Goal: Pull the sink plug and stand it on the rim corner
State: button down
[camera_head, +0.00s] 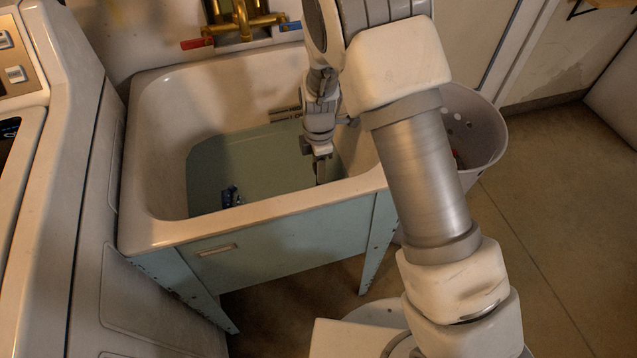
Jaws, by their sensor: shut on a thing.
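The white utility sink (160,230) holds greenish water (255,160). My gripper (320,174) points down inside the basin, toward its right side, with its tips at or near the water. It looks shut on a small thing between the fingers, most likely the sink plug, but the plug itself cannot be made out. The front right rim corner (372,182) is bare, a little right of and nearer than my gripper. The drain is not visible.
A small dark blue object (231,196) shows in the basin near the front wall. Brass taps (243,22) with red and blue handles stand behind. A white appliance (60,190) flanks the sink on the left, a perforated bin (478,130) on the right.

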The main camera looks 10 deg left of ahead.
jog(key=shift+r, duration=0.1)
dwell(0.3)
notch_tip(320, 180, up, 10)
jog(key=p, duration=0.2)
jog(key=shift+p, duration=0.3)
dwell(0.5)
